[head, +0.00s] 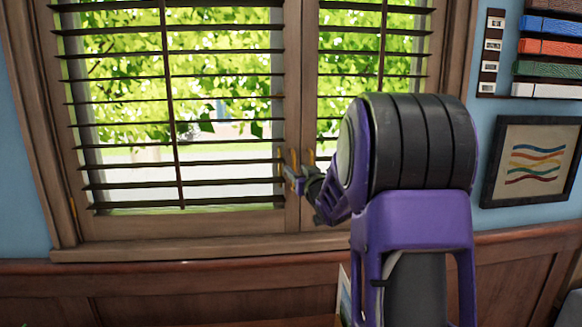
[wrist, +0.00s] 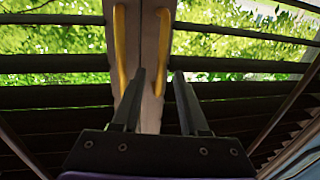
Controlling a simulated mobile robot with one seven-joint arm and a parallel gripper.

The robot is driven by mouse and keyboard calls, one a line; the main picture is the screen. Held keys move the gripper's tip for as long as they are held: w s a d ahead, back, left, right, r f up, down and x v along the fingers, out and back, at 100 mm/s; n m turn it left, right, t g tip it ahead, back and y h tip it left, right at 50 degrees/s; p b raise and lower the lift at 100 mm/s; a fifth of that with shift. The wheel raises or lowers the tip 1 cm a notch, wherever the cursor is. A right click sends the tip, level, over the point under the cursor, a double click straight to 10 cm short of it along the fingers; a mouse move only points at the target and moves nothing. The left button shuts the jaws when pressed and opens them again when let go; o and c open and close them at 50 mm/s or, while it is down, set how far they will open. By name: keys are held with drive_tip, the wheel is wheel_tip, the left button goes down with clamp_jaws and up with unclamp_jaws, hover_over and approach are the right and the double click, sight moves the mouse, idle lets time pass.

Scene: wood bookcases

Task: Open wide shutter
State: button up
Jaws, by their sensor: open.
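The wide shutter (head: 225,171) is the left louvred panel over the window and looks closed. A narrower shutter (head: 350,68) is to its right, partly hidden by my arm. Two upright yellow handles sit side by side at the middle seam: the left handle (wrist: 120,45) and the right handle (wrist: 162,45). My gripper (head: 292,178) is in front of this seam, low by the handles. In the wrist view my gripper (wrist: 158,73) is open, with the right handle lined up between its fingers and the left handle just left of them. Contact cannot be told.
A wood window frame (head: 62,205) surrounds the shutters, with a sill (head: 200,247) below. A framed picture (head: 537,160) and a rack of coloured books (head: 545,50) are on the blue wall to the right. The space before the wide shutter looks clear.

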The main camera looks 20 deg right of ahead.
sight(294, 168)
drive_tip(key=shift+w+d, duration=0.1)
drive_tip(key=shift+w, duration=1.5)
clamp_jaws()
